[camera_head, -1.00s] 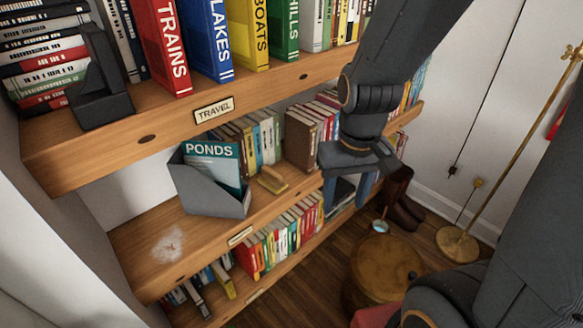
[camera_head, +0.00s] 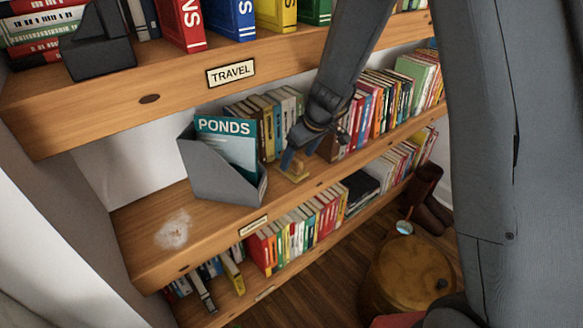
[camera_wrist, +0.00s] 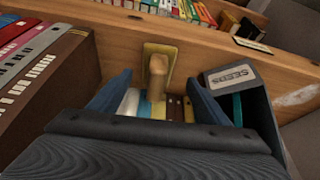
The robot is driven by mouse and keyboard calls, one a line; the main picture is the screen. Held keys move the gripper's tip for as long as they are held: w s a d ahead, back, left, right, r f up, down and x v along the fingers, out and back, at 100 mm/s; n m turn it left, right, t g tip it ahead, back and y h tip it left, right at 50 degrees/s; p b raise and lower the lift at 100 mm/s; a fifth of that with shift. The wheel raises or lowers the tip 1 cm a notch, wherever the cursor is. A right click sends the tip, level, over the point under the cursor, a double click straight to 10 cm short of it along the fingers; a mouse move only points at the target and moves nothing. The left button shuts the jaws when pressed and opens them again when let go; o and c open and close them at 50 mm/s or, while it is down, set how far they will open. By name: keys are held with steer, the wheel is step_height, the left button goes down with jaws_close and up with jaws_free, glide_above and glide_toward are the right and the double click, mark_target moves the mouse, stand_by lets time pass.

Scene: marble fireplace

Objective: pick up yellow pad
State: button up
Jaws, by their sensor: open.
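The yellow pad (camera_head: 296,174) lies on the middle shelf near its front edge, right of the grey holder. In the wrist view the yellow pad (camera_wrist: 160,49) shows its flat yellow base with a tan wooden handle standing on it. My gripper (camera_head: 294,161) is low over the pad and partly hides it in the head view. In the wrist view my gripper (camera_wrist: 158,80) has its two blue fingers apart, one on each side of the handle. I cannot tell whether either finger touches it.
The grey holder (camera_head: 217,175) with the PONDS booklet (camera_head: 228,145) stands close left of my gripper. Books (camera_head: 265,115) stand behind, and the upper shelf (camera_head: 180,95) overhangs. A whitish smudge (camera_head: 173,230) marks the clear left part of the middle shelf.

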mark_target(295, 158)
steer(key=shift+w+x, duration=0.2)
steer(key=shift+x, duration=1.25)
steer(key=shift+w+x, duration=0.15)
steer(key=shift+x, duration=1.3)
steer(key=shift+d+r, duration=0.1)
steer(key=shift+r, duration=0.05)
steer(key=c, duration=1.2)
steer(key=shift+r, duration=0.1)
steer(key=shift+c, duration=0.2)
steer(key=shift+r+p, duration=0.35)
steer(key=shift+r, duration=0.2)
steer(key=shift+v, duration=1.1)
steer(key=s+d+b, duration=0.8)
steer(key=s+d, duration=0.3)
steer(key=s, duration=0.3)
steer(key=w+d+m+h, duration=0.1)
steer(key=w+d+m, duration=0.3)
steer(key=d, duration=0.5)
steer(key=shift+w+r+t+h, duration=0.3)
steer(key=shift+w+r+t, duration=0.1)
steer(key=shift+w, duration=0.3)
